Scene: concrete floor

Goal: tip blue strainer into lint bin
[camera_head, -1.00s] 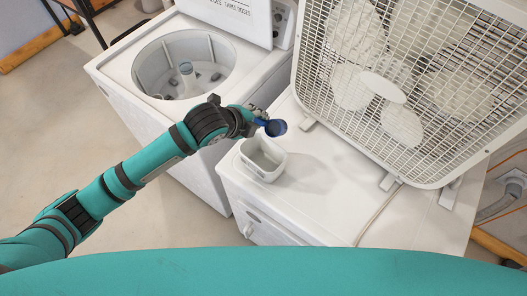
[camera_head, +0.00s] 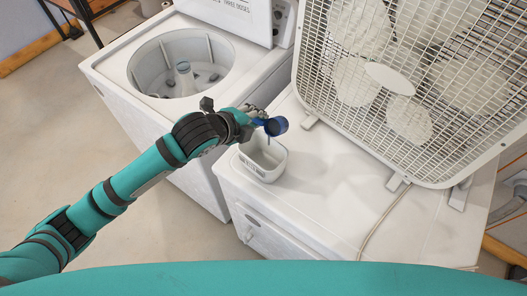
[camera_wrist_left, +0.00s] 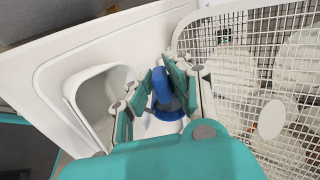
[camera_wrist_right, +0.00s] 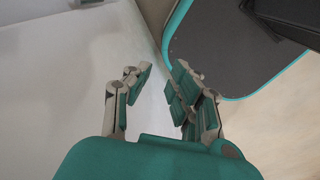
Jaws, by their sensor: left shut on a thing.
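The blue strainer (camera_head: 276,126) is held in my left gripper (camera_head: 258,117) above the white surface, over the back edge of the lint bin. It is tilted, and something thin and dark hangs below it. The left wrist view shows the strainer (camera_wrist_left: 163,92) between the two fingers (camera_wrist_left: 160,95). The lint bin (camera_head: 262,162) is an open white tub on the front left corner of the white machine top; it also shows in the left wrist view (camera_wrist_left: 98,100). Its floor is partly hidden. My right gripper (camera_wrist_right: 155,95) is open and empty, seen only in the right wrist view.
A large white box fan (camera_head: 400,85) stands behind on the machine top (camera_head: 330,190). A cord (camera_head: 385,220) runs across the top. The top right of the bin is clear.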

